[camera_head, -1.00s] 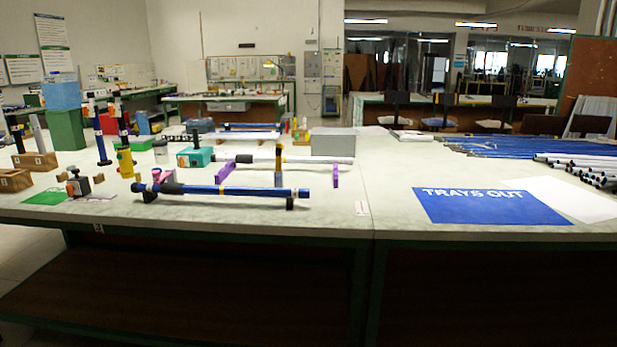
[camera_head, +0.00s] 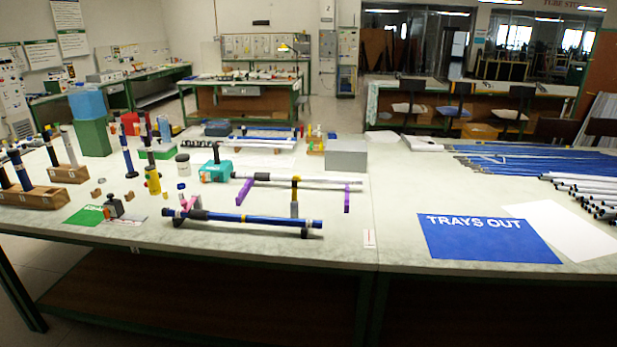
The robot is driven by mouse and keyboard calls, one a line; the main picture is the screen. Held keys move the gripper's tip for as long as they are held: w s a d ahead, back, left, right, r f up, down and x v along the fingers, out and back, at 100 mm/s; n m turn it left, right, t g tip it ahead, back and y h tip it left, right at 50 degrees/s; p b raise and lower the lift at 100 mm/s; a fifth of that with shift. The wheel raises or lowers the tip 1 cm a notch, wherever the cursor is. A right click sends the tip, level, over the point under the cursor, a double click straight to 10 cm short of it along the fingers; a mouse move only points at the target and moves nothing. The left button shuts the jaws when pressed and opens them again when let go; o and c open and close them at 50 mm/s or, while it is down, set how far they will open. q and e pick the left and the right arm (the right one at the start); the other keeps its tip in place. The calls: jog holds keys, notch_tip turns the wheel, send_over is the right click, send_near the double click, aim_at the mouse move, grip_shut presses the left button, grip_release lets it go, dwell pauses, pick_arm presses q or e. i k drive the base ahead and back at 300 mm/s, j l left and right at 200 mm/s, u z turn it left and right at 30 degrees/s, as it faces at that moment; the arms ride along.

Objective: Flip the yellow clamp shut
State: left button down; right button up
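A small yellow part (camera_head: 295,183), which looks like the yellow clamp, stands upright at the white rod (camera_head: 315,181) on the table, above a grey post (camera_head: 294,207). It is too small to tell whether it is open or shut. The white rod lies across two purple supports, one at its left (camera_head: 244,191) and one at its right (camera_head: 347,198). A blue rod (camera_head: 255,218) with black sleeves lies in front of it on low stands. Neither of my grippers is in view.
A yellow cylinder (camera_head: 152,181), a teal box (camera_head: 216,171) and a grey box (camera_head: 346,154) stand nearby. Wooden holders (camera_head: 40,196) with upright rods are at the left. A blue "TRAYS OUT" sheet (camera_head: 487,240) lies right. Table is clear between the grey box and this sheet.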

aim_at(296, 177)
jog(key=i+l, duration=0.3)
jog(key=l, duration=0.15)
jog(key=i+l, duration=0.65)
jog(key=l, duration=0.3)
jog(key=i+l, duration=0.35)
jog(key=l, duration=0.1)
